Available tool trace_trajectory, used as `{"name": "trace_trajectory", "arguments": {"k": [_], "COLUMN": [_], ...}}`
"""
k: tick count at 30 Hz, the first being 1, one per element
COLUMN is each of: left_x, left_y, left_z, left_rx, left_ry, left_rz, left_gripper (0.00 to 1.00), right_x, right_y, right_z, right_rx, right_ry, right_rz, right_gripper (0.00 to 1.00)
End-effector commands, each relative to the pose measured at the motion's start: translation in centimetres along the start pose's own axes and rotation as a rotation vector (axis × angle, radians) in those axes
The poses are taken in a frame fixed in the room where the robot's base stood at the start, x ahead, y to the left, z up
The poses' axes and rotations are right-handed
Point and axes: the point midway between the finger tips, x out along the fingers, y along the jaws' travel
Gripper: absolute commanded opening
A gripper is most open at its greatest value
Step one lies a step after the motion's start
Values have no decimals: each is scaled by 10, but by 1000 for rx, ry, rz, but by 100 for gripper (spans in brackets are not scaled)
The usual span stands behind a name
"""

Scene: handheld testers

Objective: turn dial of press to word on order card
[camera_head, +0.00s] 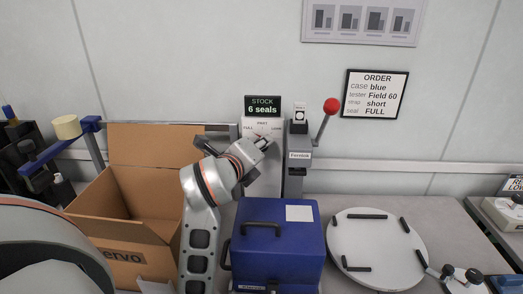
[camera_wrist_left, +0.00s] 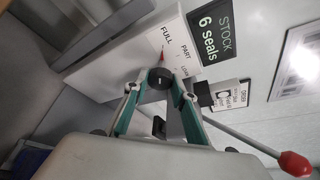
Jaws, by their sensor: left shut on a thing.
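The order card (camera_head: 375,94) on the wall reads case blue, tester Field 60, strap short, seal FULL. The grey press (camera_head: 297,160) has a lever with a red ball (camera_head: 331,105). Its white dial panel (camera_head: 252,128) stands left of it, below the stock sign. In the left wrist view, the panel (camera_wrist_left: 118,62) shows FULL, PART and a third, partly hidden word. My left gripper (camera_wrist_left: 157,84) is shut on the black dial knob (camera_wrist_left: 158,77). A red pointer mark (camera_wrist_left: 162,56) lies near FULL; its exact alignment is unclear. In the head view, my left gripper (camera_head: 262,143) hides the knob.
A round white turntable (camera_head: 378,240) with black bars lies right. The stock sign (camera_head: 262,105) reads 6 seals.

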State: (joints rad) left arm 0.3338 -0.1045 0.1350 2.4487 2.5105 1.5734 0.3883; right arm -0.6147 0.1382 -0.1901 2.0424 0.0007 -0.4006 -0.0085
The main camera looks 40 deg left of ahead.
Motion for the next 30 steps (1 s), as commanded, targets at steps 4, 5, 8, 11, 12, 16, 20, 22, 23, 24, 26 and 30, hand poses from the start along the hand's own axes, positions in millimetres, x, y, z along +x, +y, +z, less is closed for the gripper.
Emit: {"name": "trace_trajectory", "arguments": {"k": [4,5,8,11,12,16,20,22,23,24,26,30], "left_x": [0,0,0,0,0,0,0,0,0,0,-1,-2], "left_y": [0,0,0,0,0,0,0,0,0,-1,-2,-5], "left_z": [0,0,0,0,0,0,0,0,0,1,2,4], "left_rx": [-4,-4,-4,-4,-3,-3,-2,-2,0,3,13,62], "left_ry": [1,1,1,0,0,0,0,0,0,0,-1,-2], "left_rz": [0,0,0,0,0,0,-1,0,0,1,4,24], "left_gripper": [4,4,4,31,41,42,42,42,42,42,42,42], "right_x": [-1,-1,-2,-2,-2,-2,-2,-3,-4,-4,-4,-8], "right_y": [-2,-2,-2,-3,-3,-4,-4,-5,-5,-5,-3,3], "right_z": [3,3,4,4,4,5,5,7,7,5,0,-19], "right_rx": [-2,-2,-2,-2,-2,-2,-1,-2,-3,-3,-3,-6], "right_ry": [-5,-5,-7,-8,-8,-9,-9,-13,-13,-11,-5,18], "right_rz": [-3,-4,-5,-7,-7,-7,-8,-12,-12,-11,-8,0], "right_gripper": [40,40,40,40,40,40,40,40,40,40,40,40]}}
